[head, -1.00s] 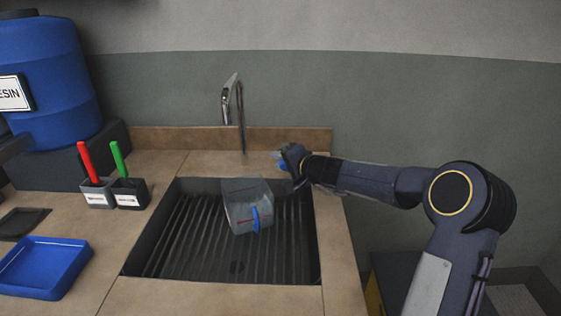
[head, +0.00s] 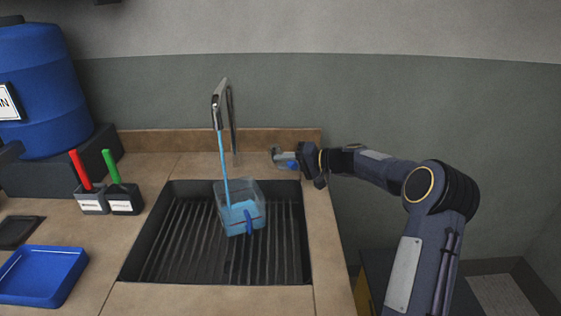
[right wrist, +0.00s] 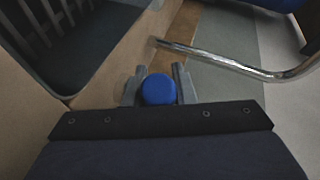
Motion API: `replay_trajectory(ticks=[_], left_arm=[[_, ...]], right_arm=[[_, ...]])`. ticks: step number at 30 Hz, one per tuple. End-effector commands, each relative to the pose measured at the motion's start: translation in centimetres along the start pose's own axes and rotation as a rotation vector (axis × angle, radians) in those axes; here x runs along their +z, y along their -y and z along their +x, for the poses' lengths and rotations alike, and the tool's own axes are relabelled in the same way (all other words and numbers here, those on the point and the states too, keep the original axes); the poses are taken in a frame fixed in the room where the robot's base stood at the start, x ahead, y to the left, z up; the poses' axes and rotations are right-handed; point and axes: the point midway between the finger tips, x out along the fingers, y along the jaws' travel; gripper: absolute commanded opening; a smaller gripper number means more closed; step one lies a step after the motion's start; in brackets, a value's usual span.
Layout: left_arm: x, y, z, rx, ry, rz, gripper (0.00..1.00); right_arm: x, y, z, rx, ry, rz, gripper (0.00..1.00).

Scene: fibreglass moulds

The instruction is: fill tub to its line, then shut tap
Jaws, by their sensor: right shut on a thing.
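My left gripper is not in view.
The ribbed sink (head: 170,235) has free floor around the tub. On the left stand a blue drum (head: 45,100), grey holders (head: 124,199) with red and green handles, and a blue tray (head: 42,276). A wall rises behind the counter.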

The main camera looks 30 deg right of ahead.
Motion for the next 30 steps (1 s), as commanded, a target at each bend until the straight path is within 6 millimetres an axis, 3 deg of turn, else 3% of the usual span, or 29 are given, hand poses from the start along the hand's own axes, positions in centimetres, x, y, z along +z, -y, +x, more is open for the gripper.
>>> replay_trajectory(ticks=[8, 9, 13, 23, 30], left_arm=[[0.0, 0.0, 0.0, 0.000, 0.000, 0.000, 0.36], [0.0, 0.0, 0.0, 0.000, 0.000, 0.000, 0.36], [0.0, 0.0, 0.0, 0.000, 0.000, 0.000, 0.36], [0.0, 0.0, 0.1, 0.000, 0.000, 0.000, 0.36], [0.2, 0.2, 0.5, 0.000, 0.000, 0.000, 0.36]], right_arm=[[-0.1, 0.0, -0.1, 0.001, -0.002, 0.000, 0.00], [-0.1, 0.0, -0.1, 0.001, -0.002, 0.000, 0.27], [-0.1, 0.0, -0.1, 0.001, -0.001, 0.000, 0.44], [-0.1, -0.1, -0.3, 0.001, -0.002, 0.000, 0.45], [-0.1, -0.1, -3.9, 0.002, -0.004, 0.000, 0.45]])
